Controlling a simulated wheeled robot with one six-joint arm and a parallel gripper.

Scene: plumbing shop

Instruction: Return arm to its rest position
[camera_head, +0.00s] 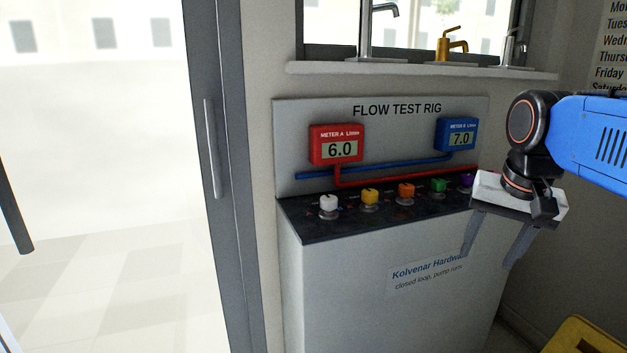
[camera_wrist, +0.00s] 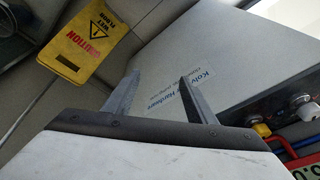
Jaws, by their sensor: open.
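My gripper (camera_head: 491,254) hangs on my blue arm at the right of the head view, in front of the flow test rig (camera_head: 330,290). Its two grey fingers point down, spread apart, with nothing between them. In the wrist view my gripper (camera_wrist: 160,82) also shows open and empty, with the rig's white front (camera_wrist: 210,50) beyond the fingers. I cannot tell how far the fingers are from the rig.
The rig's top has several coloured knobs, including a white one (camera_head: 328,203), a red meter (camera_head: 336,145) reading 6.0 and a blue meter (camera_head: 456,134) reading 7.0. A yellow wet-floor sign (camera_wrist: 83,45) is on the floor. A glass door (camera_head: 110,130) stands left.

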